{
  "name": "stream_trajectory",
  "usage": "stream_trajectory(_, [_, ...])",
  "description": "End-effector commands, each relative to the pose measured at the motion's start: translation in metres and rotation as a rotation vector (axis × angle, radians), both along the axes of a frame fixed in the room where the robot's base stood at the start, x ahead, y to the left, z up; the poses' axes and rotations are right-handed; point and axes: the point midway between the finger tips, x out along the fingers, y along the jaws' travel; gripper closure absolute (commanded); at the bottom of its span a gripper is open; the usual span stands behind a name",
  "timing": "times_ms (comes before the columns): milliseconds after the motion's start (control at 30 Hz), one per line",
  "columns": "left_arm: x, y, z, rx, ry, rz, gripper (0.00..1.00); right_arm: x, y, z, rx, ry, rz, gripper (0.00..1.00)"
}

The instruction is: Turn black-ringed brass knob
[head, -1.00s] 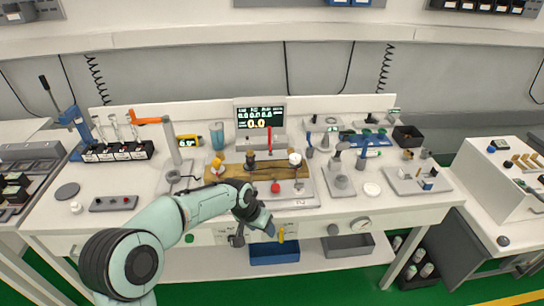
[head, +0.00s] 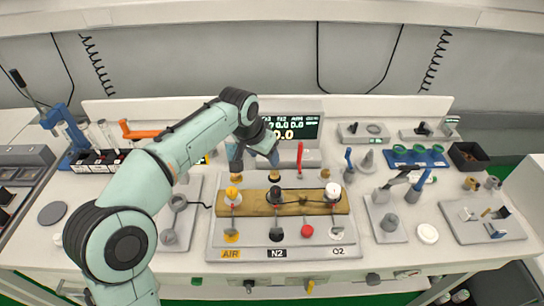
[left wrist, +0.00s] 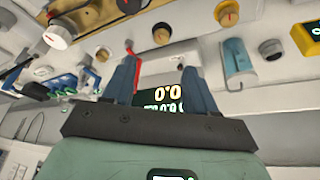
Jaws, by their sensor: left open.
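The black-ringed brass knob (head: 274,176) appears to be the middle one in the row of small brass knobs behind the wooden bar, above the N2 label. In the left wrist view a brass knob with a dark face (left wrist: 162,33), likely the same one, lies ahead of the gap between my fingers. My left gripper (head: 255,165) is open and empty, just behind and left of this knob. Its two blue fingers also show in the left wrist view (left wrist: 157,66). I see no contact, though the right finger overlaps the knob's edge in the head view. My right gripper is not in view.
A yellow-ringed knob (head: 233,196), a black knob (head: 275,197) and a white knob (head: 333,192) stand on the wooden bar (head: 303,208). A red upright handle (head: 299,157) stands close right of my gripper. The lit display (head: 298,127) is behind it.

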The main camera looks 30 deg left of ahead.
Motion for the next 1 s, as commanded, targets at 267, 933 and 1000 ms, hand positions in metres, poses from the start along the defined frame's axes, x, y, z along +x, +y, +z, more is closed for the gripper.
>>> stream_trajectory(267, [0.004,0.001,-0.009,0.003,-0.001,0.0,0.43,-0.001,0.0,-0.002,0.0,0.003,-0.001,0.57])
stream_trajectory(933, [0.047,-0.001,-0.115,0.003,-0.002,0.001,0.43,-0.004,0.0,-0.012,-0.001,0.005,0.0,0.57])
stream_trajectory(1000, [0.049,-0.001,-0.118,0.003,-0.003,0.001,0.43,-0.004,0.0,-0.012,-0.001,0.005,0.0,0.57])
